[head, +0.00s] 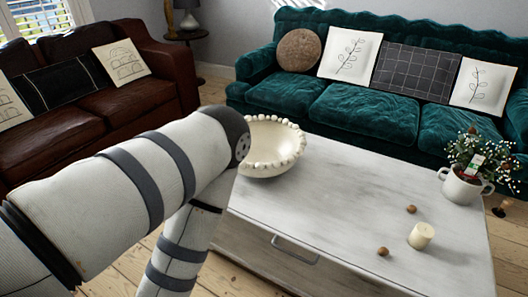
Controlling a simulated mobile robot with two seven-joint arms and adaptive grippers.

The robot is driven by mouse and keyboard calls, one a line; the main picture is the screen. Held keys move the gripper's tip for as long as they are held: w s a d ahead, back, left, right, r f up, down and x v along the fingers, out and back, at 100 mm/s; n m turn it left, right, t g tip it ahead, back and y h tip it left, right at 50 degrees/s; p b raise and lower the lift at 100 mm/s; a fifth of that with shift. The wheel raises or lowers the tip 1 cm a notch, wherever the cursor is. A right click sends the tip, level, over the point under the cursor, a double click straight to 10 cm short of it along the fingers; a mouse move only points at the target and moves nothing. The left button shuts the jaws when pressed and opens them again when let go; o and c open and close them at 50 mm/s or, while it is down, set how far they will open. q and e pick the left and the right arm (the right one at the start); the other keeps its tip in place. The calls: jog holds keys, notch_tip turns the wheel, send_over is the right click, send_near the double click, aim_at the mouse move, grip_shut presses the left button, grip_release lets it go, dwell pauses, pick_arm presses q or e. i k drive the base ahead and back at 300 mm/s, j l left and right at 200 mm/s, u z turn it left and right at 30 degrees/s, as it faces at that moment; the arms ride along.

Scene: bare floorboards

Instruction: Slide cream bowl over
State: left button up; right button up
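The cream bowl (270,142) has a beaded rim and sits at the far left end of the white coffee table (330,200). My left arm comes in from the left and bends in front of the bowl, hiding its left side. I cannot tell whether the arm touches the bowl. The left forearm runs down out of the picture, so my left gripper is not in view. My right arm and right gripper are not in view either.
A white pot with a plant (464,184), a cream candle (421,236) and two small brown balls (383,251) are on the table's right part. The tabletop's middle is clear. A teal sofa (350,108) stands behind, a brown leather sofa (150,98) at left.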

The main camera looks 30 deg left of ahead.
aim_at(276, 146)
jog(key=i+j+z, duration=0.25)
jog(key=j, duration=0.9)
jog(key=i+j+z, duration=0.25)
jog(key=j, duration=0.9)
jog(key=j+z, duration=0.25)
jog(key=j, duration=0.9)
